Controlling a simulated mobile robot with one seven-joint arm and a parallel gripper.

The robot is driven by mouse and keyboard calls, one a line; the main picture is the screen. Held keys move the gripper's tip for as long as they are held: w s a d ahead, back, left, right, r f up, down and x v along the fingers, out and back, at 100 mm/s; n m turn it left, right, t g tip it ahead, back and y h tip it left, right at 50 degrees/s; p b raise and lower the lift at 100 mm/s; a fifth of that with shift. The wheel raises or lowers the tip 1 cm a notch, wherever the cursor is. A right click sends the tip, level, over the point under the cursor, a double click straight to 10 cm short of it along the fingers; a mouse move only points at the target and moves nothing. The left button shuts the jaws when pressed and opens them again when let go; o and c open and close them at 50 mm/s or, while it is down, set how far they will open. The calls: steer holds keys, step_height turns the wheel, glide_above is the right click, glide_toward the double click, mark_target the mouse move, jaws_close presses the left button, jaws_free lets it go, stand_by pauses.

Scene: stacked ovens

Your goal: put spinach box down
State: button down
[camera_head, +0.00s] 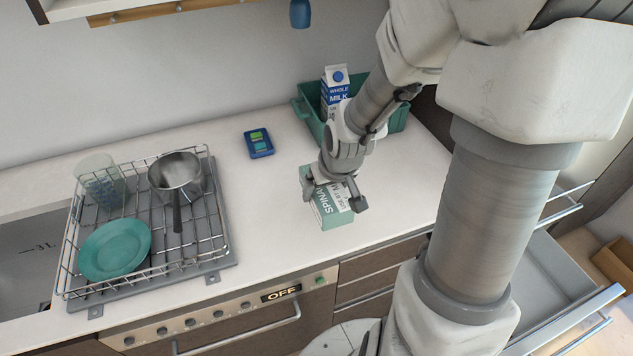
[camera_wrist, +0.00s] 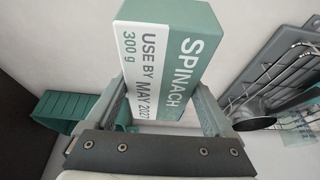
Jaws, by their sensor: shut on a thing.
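The spinach box (camera_head: 331,207) is green and white with "SPINACH" printed on it. It is at the counter's front part, right of the dish rack. My gripper (camera_head: 335,193) is shut on it from above, one finger on each side. In the wrist view the spinach box (camera_wrist: 169,64) sits between the two fingers of my gripper (camera_wrist: 165,100), with its printed face showing. I cannot tell whether the box's underside touches the white counter (camera_head: 265,205).
A green crate (camera_head: 391,117) holding a milk carton (camera_head: 335,88) stands behind my gripper. A wire dish rack (camera_head: 215,215) with a pot (camera_head: 176,172), a green plate (camera_head: 114,249) and a clear cup is at left. A blue device (camera_head: 258,144) lies mid-counter. An open drawer (camera_head: 560,285) is at right.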

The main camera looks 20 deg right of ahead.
steer(key=shift+s+d+r, duration=0.15)
steer(key=shift+s+r, duration=0.1)
steer(key=w+a, duration=0.4)
steer(key=a, duration=0.2)
steer(key=shift+w, duration=0.35)
steer(key=shift+s, duration=0.1)
